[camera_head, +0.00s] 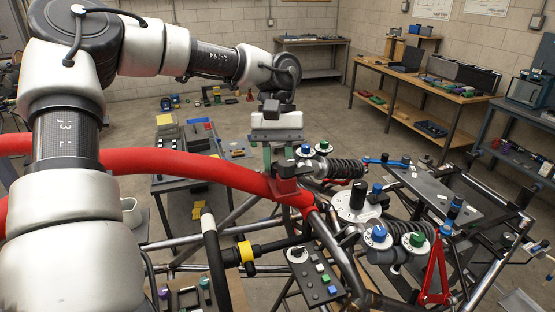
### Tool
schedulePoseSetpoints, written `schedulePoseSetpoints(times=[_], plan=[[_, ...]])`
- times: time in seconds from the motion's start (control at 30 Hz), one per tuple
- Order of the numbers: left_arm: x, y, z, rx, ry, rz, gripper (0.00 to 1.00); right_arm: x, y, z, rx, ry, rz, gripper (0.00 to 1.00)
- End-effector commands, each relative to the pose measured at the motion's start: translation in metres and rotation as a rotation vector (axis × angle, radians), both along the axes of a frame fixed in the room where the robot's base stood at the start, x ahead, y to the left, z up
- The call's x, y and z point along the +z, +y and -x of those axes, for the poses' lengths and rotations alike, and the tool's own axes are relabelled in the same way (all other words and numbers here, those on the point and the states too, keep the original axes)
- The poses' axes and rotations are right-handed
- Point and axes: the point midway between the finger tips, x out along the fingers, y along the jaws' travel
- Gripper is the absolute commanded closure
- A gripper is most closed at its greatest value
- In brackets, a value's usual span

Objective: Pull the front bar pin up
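A thick red bar (190,164) curves in from the left and ends at a red bracket (287,192) on the tube chassis near the picture's middle. A small dark piece on top of the bracket, which looks like the front bar pin (284,167), is partly hidden by my gripper. My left arm reaches across from the left, and my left gripper (278,156) points down right over this piece. Its fingers are small and dark here, so I cannot tell whether they are closed on it or only around it. My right gripper is not in view.
Dials with blue and green knobs (378,236) and a coil-spring damper (340,169) crowd the chassis right of the bracket. A black hose with a yellow collar (246,252) is below. A small tool table (192,160) stands behind; wooden benches (420,97) line the right wall.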

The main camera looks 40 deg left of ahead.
Motion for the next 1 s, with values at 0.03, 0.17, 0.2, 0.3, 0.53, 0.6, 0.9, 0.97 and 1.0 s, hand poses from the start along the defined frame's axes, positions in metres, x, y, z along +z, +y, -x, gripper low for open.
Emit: schedulePoseSetpoints(times=[0.03, 0.17, 0.2, 0.3, 0.53, 0.6, 0.9, 0.97, 1.0], plan=[[0.0, 0.0, 0.0, 0.0, 0.0, 0.0, 1.0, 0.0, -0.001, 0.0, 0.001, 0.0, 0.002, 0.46], [0.003, 0.0, 0.0, -0.001, -0.001, 0.001, 1.0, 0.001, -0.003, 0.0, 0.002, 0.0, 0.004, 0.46], [0.006, 0.0, 0.0, 0.0, -0.002, 0.002, 1.0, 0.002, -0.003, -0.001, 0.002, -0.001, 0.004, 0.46], [0.021, 0.0, -0.001, 0.0, -0.004, 0.002, 1.0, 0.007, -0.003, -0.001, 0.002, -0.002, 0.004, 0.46], [0.038, 0.0, 0.0, 0.0, 0.0, 0.001, 1.0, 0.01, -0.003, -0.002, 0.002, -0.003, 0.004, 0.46], [0.038, 0.0, 0.0, 0.0, -0.002, 0.002, 1.0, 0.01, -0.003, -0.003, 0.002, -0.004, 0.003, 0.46], [0.038, 0.0, 0.0, 0.001, -0.003, 0.0, 0.61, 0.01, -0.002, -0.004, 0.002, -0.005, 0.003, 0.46], [0.038, 0.0, 0.0, 0.001, -0.002, 0.001, 0.61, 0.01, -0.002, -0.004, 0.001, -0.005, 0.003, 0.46], [0.037, 0.0, 0.0, 0.0, -0.001, 0.0, 0.61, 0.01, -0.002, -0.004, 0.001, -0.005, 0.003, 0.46]])
